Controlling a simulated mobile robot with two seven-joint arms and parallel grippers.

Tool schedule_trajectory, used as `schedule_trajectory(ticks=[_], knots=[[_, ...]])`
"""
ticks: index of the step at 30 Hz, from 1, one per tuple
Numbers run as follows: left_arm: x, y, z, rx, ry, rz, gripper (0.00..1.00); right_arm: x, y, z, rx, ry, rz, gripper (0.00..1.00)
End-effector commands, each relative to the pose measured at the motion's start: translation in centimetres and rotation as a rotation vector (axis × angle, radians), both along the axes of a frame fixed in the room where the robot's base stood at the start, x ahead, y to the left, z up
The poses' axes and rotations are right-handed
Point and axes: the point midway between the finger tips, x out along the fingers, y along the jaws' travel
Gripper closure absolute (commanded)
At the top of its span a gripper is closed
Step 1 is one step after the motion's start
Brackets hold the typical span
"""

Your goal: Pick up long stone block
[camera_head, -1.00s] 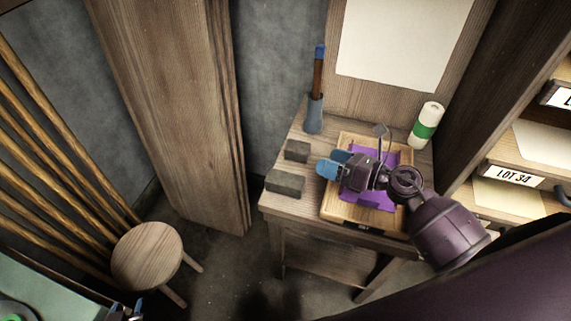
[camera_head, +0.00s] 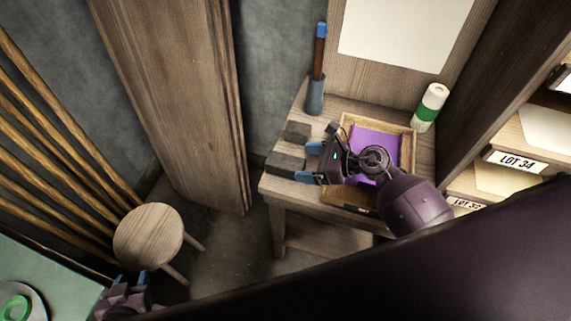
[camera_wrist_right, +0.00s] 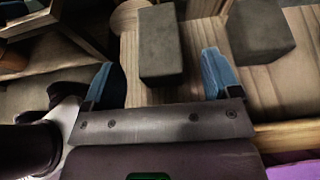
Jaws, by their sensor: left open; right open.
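The long stone block (camera_head: 285,165) is a dark grey bar lying on the left front part of the small wooden table. My right gripper (camera_head: 308,163) is open just right of it, its blue fingertips pointing at the block's right end. In the right wrist view the long block (camera_wrist_right: 160,45) lies ahead, in line with the gap between the open blue fingers (camera_wrist_right: 156,78); the gap is empty. A shorter grey block (camera_head: 297,131) lies behind it and shows at the upper right of the wrist view (camera_wrist_right: 260,30). My left gripper (camera_head: 130,279) is at the lower left, open and empty.
A wooden tray with a purple sheet (camera_head: 375,146) lies under my right arm. A handled tool in a grey holder (camera_head: 315,95) and a green-white roll (camera_head: 429,108) stand behind. The table (camera_head: 277,188) has a free left edge; a round stool (camera_head: 148,235) stands left.

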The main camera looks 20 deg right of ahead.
Motion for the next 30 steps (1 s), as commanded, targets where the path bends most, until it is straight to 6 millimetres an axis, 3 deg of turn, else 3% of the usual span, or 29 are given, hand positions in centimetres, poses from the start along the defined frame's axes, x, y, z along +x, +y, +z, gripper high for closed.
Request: schedule_trajectory(ticks=[10, 21, 30], knots=[[0.3, -0.1, 0.7, -0.003, -0.007, 0.001, 0.57, 2.0, 3.3, -1.4, 0.005, 0.002, -0.001, 0.17], [0.5, -0.2, 0.7, -0.003, -0.011, -0.001, 0.57, 2.4, 3.9, -1.7, 0.002, 0.001, 0.001, 0.17], [0.4, -0.1, 0.7, -0.003, -0.009, -0.001, 0.57, 2.4, 3.8, -1.7, 0.001, 0.0, 0.0, 0.63]])
